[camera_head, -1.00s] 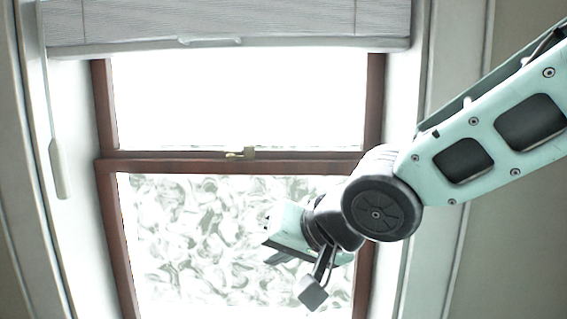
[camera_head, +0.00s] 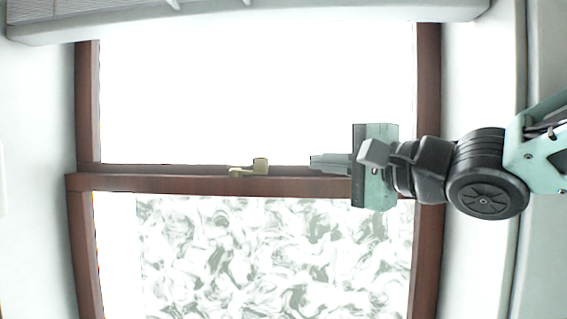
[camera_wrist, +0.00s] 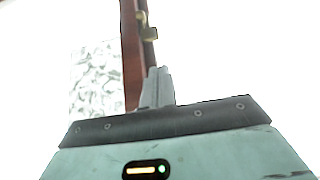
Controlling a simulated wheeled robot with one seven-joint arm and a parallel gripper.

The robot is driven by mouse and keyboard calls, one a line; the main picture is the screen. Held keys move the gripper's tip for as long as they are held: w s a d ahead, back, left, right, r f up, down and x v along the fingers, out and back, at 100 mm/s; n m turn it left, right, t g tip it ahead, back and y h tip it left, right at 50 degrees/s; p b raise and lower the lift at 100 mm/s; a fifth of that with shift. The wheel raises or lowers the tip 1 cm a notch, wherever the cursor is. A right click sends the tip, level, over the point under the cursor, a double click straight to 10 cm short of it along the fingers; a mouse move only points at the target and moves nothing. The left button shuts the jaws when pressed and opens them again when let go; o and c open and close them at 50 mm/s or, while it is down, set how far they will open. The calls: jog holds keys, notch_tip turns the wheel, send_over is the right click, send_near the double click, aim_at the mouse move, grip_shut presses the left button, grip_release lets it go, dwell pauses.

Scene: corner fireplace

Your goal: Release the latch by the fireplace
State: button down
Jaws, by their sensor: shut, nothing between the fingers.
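The brass latch (camera_head: 250,167) sits on the dark red-brown meeting rail (camera_head: 140,182) of the window, near the middle of its width. In the wrist view the latch (camera_wrist: 148,26) shows at the top, on the rail (camera_wrist: 131,65) beyond the fingertips. My gripper (camera_head: 313,162) is level with the rail, to the right of the latch, pointing left toward it. A gap lies between the fingertips and the latch, so they are apart. The fingers are shut and empty; they also show in the wrist view (camera_wrist: 157,72).
A pale blind (camera_head: 250,20) hangs across the top of the window. The lower pane (camera_head: 250,260) is patterned glass and the upper pane (camera_head: 250,95) is bright white. The right window frame (camera_head: 428,80) passes behind my arm. The space in front of the latch is clear.

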aim_at(278, 178)
jog(key=shift+w, duration=0.1)
jog(key=p+x, duration=0.2)
jog(key=x, duration=0.8)
jog(key=shift+f, duration=0.1)
jog(key=shift+a, duration=0.1)
jog(key=shift+f+h+b, duration=0.1)
jog(key=shift+h+b, duration=0.2)
jog(key=shift+b, duration=0.1)
